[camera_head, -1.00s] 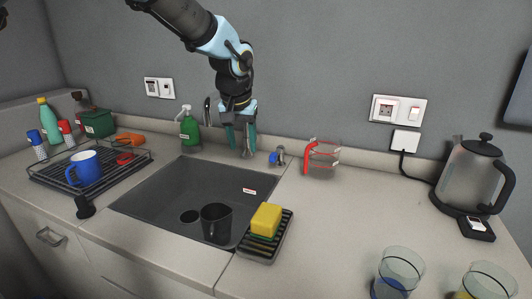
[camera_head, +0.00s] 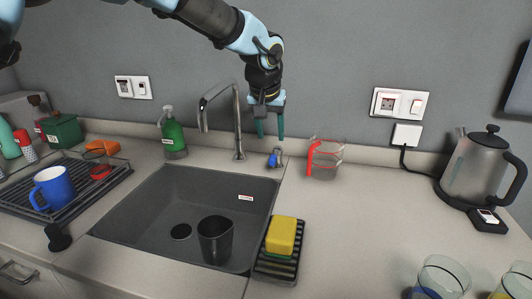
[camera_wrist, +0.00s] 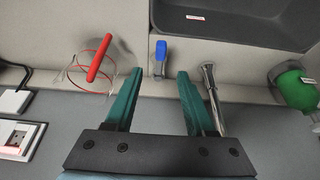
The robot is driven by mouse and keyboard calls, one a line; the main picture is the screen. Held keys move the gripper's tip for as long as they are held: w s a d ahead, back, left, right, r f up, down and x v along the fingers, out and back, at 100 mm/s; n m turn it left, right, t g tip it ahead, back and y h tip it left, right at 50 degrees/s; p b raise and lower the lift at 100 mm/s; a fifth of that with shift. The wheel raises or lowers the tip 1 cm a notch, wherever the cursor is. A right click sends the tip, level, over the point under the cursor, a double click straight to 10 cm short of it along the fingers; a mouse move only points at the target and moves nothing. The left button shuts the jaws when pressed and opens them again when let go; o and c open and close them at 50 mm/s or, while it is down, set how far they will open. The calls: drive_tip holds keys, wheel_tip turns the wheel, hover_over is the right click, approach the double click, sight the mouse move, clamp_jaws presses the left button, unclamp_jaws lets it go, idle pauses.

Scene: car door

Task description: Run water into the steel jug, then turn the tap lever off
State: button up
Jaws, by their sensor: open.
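The dark steel jug (camera_head: 215,242) stands upright in the sink basin (camera_head: 150,215), beside the drain. The chrome tap (camera_head: 238,125) rises behind the sink, its spout pointing left. No water stream shows under it. The blue-tipped tap lever (camera_head: 274,158) is on a small fitting right of the tap's base. My gripper (camera_head: 270,137) is open and empty, fingers pointing down just above the lever. In the wrist view, the blue lever (camera_wrist: 160,52) lies between and beyond my fingertips (camera_wrist: 160,73), apart from them. The tap (camera_wrist: 211,95) shows beside one finger.
A glass measuring cup with a red handle (camera_head: 314,155) stands right of the lever. A green bottle (camera_head: 173,138) is left of the tap. A yellow sponge (camera_head: 281,234) sits on a black rack. A kettle (camera_head: 475,170) stands far right. The counter between is clear.

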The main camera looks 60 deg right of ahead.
sight(272, 156)
drive_tip(key=p+x, duration=0.3)
drive_tip(key=x, duration=0.6)
drive_tip(key=shift+w+f, duration=0.1)
drive_tip(key=shift+f, duration=0.25)
clamp_jaws()
idle(0.9)
